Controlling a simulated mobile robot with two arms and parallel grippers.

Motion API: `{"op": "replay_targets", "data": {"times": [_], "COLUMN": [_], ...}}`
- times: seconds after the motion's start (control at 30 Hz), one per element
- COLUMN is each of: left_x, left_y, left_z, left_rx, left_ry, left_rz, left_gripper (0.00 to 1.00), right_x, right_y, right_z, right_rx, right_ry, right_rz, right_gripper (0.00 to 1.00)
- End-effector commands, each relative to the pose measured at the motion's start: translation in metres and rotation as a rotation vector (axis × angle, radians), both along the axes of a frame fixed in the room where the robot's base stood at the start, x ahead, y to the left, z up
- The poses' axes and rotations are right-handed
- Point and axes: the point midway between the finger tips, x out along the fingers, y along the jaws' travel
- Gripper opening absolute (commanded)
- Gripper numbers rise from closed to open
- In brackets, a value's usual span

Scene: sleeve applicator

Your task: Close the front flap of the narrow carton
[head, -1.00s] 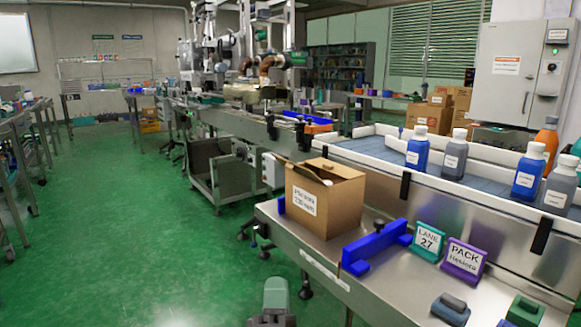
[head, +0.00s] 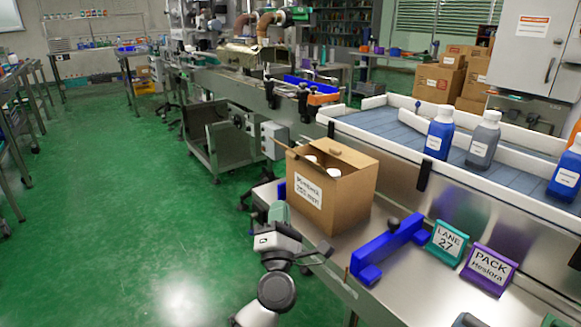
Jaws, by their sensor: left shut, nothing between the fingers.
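The narrow brown carton (head: 352,200) stands upright on the steel bench, with a white label on its left face. Its top is open, and white-capped bottles (head: 322,168) show inside. A brown flap piece (head: 347,149) shows at the back edge of the opening; I cannot tell clearly how each flap lies. My left gripper (head: 322,247) is low in front of the carton, near the bench's front edge. Its dark fingers are shut and empty, apart from the carton as far as I can tell.
A blue bracket (head: 385,252) stands right of the carton. A teal LANE 27 sign (head: 446,242) and a purple PACK sign (head: 487,268) stand farther right. Behind is a conveyor (head: 385,135) with white rails, carrying bottles. Green floor lies open at left.

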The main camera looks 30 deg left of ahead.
Motion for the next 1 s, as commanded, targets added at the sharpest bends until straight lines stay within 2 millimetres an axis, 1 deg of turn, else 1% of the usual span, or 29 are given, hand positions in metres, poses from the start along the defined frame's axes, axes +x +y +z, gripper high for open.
{"op": "replay_targets", "data": {"times": [0.03,0.3,0.4,0.5,0.67,1.0], "left_x": [0.009,0.051,0.061,0.069,0.074,0.075], "left_y": [0.006,0.032,0.025,0.022,0.019,0.019], "left_z": [0.008,0.035,0.047,0.054,0.060,0.060], "left_rx": [0.004,0.003,0.000,0.000,0.002,0.002], "left_ry": [-0.004,-0.002,-0.003,-0.002,0.000,0.001], "left_rz": [0.002,0.002,0.000,0.001,0.001,0.001], "left_gripper": [0.00,0.00,0.00,0.00,0.00,0.00], "right_x": [0.000,0.000,0.000,0.000,0.000,0.000], "right_y": [0.000,0.000,0.000,0.000,0.000,0.000], "right_z": [0.001,0.001,0.003,0.003,0.003,0.003], "right_rx": [0.000,0.000,0.000,0.000,0.000,0.000], "right_ry": [-0.001,-0.001,-0.001,-0.001,-0.001,-0.001], "right_rz": [0.000,0.000,0.000,0.000,0.000,0.001], "right_gripper": [0.40,0.40,0.40,0.40,0.40,0.40]}}
